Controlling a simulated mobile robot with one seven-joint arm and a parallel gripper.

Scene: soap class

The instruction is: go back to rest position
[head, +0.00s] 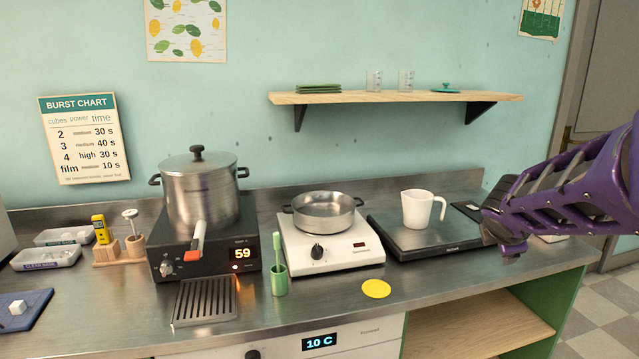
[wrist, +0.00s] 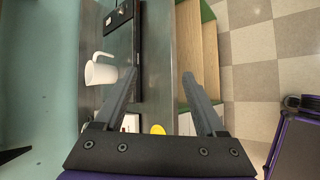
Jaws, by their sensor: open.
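My gripper (wrist: 158,82) is open and empty in the wrist view, its two grey fingers spread apart above the counter's front edge. In the head view my purple arm comes in from the right, and the gripper end hangs over the right end of the counter. It is close to the black scale (head: 436,243) and right of the white pitcher (head: 417,210), apart from the pitcher. The pitcher also shows left of the fingers in the wrist view (wrist: 100,71).
A steel pot (head: 200,195) stands on a black burner reading 59. A shallow pan (head: 323,214) sits on a white hotplate (head: 330,245). A green cup (head: 279,281) with a brush and a yellow disc (head: 376,289) are near the front edge. Open floor (head: 602,318) lies to the right.

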